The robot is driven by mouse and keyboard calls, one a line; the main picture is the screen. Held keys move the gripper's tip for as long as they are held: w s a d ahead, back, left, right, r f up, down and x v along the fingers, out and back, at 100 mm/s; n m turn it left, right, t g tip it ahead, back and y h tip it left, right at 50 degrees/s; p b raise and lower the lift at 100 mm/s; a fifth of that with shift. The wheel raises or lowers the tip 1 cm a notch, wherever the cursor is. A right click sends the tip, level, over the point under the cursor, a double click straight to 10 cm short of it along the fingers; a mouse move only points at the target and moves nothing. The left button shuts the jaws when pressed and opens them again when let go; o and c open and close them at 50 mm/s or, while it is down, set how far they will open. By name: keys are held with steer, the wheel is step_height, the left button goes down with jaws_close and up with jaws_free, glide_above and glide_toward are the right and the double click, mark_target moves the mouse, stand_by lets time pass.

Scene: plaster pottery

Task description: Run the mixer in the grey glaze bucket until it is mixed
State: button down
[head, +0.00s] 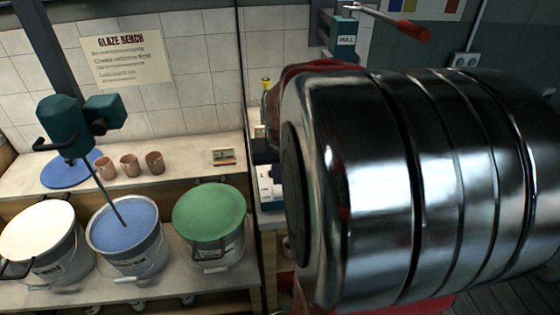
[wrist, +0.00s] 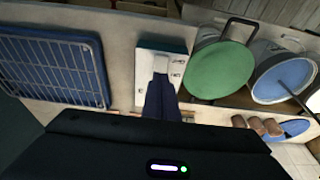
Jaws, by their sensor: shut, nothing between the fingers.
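A bucket of blue glaze (head: 124,243) stands in the middle of three on the low shelf; its label is too small to read. The dark teal mixer (head: 72,128) stands tilted over it, its rod (head: 108,195) reaching into the blue glaze. The bucket (wrist: 262,58) and rod also show at the right of the wrist view. My gripper (wrist: 161,84) is shut and empty, its dark fingers over a white box with a teal edge (wrist: 176,88). Whether they touch it I cannot tell. The gripper is hidden in the head view.
A white-topped bucket (head: 38,232) and a green-lidded bucket (head: 209,212) flank the blue one. Clay cups (head: 129,165) and a blue disc (head: 70,172) stand on the bench behind. A wire rack over blue (wrist: 58,66) lies left in the wrist view. A red-handled lever (head: 405,28) is on the wall.

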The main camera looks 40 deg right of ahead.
steer(key=s+v, duration=0.1)
steer(key=v, duration=0.9)
steer(key=shift+a, duration=0.35)
steer(key=shift+s, duration=0.1)
steer(key=s+a+n+t+y, duration=0.1)
steer(key=s+a+n, duration=0.1)
steer(key=a, duration=0.9)
steer(key=s+a+f+n+t, duration=0.1)
steer(key=a+n, duration=0.4)
steer(key=a, duration=0.7)
steer(key=shift+s+a+f+t+y, duration=0.3)
steer(key=shift+s+t+y, duration=0.15)
steer(key=shift+s, duration=0.2)
